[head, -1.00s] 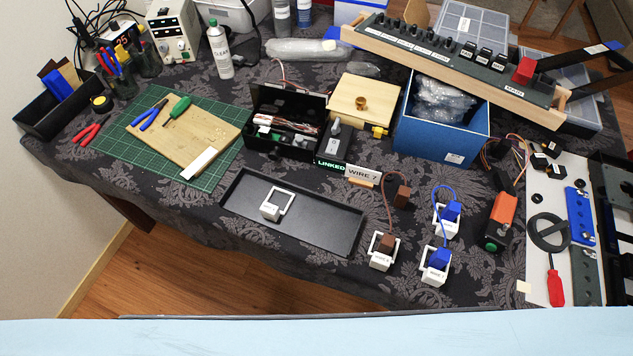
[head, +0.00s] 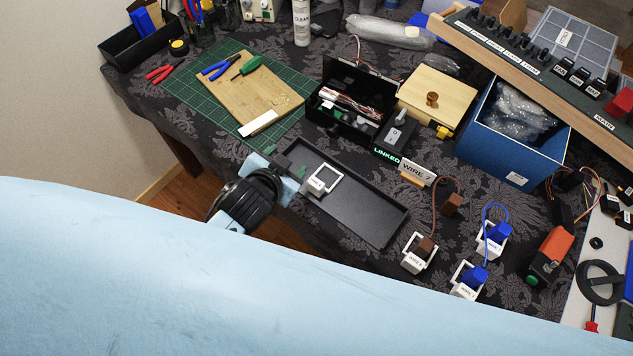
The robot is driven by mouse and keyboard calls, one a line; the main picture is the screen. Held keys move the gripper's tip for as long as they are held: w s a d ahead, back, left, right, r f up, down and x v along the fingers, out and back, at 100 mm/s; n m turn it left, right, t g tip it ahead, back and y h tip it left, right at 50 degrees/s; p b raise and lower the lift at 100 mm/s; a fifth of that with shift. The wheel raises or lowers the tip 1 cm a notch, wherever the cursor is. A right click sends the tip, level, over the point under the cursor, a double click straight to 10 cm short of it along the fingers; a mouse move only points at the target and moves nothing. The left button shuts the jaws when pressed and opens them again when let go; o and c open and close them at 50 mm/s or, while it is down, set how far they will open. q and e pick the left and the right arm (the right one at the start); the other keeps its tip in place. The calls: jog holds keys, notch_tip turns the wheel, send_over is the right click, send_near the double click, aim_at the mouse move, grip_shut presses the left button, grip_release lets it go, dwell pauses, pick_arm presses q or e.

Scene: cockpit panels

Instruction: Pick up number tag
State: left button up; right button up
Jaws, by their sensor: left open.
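A white tag with a square open frame (head: 324,179) sits in the left part of the long black tray (head: 372,227). Its label is too small to read. My left gripper (head: 286,163) is at the tray's left end, just left of the tag. White tags with brown (head: 417,262) and blue (head: 465,289) plugs stand to the right of the tray. My right gripper is not in view.
A black open box (head: 345,103) and a "WIRE 7" sign (head: 417,171) stand behind the tray. A green cutting mat (head: 212,112) with a wooden board lies at the back left. The tray's right part is empty.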

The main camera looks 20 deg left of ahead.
pick_arm(q)
jog(key=w+d+r+m+t+h, duration=0.35)
jog(key=d+r+m+h, duration=0.3)
jog(key=r, duration=0.55)
jog(key=w+d+r+m+t+h, duration=0.2)
jog(key=d+r+m+t+h, duration=0.4)
jog(key=r, duration=0.7)
jog(key=s+d+r+m+g+h, duration=0.2)
jog(key=s+d+m+g+h, duration=0.7)
jog(key=d+m+g, duration=0.6)
jog(key=m+g+y, duration=0.6)
jog(key=m+y, duration=0.2)
jog(key=y, duration=1.4)
send_over(315, 183)
jog(key=shift+h, duration=0.25)
jog(key=f, duration=2.7)
jog(key=shift+d+f, duration=0.2)
jog(key=shift+d, duration=0.2)
jog(key=shift+a+f+b, duration=0.2)
jog(key=shift+f, duration=1.25)
jog(key=shift+a+f+b, duration=0.15)
jog(key=shift+f, duration=1.3)
jog(key=c, duration=1.1)
